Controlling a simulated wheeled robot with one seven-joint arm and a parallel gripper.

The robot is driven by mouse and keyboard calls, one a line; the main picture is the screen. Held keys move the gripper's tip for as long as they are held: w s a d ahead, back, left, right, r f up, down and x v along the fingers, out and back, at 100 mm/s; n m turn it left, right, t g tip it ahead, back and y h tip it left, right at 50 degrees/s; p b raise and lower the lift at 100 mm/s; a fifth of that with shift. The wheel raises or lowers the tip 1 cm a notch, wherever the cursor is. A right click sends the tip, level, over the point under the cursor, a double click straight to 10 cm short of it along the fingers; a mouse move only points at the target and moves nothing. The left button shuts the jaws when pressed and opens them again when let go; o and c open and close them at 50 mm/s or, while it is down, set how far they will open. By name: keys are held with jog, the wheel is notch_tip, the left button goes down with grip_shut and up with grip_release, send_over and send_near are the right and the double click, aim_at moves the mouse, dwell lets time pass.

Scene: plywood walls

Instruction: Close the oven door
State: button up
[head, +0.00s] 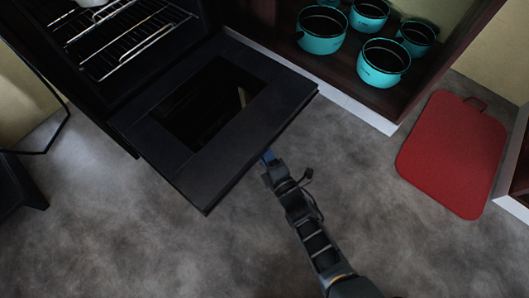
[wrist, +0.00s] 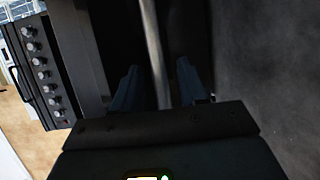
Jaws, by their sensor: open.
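The black oven door (head: 205,165) hangs open and lowered, with a dark window in its middle, in the head view. The oven (head: 110,95) is at the upper left. My gripper (head: 267,157) is at the door's outer edge, its fingertips partly hidden by the door. In the wrist view my gripper (wrist: 158,68) is open, with two blue-grey fingers apart. A pale metal bar (wrist: 151,40), which looks like the door handle, runs between the fingers. I cannot tell whether either finger touches it.
Oven racks (head: 125,35) show inside the oven. Teal pots (head: 383,62) stand in the low cabinet at the upper right. A red board (head: 452,152) lies on the right. Grey floor (head: 150,240) in front is clear. Control knobs (wrist: 40,74) show in the wrist view.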

jog(key=shift+c, duration=0.2)
grip_shut()
dwell(0.5)
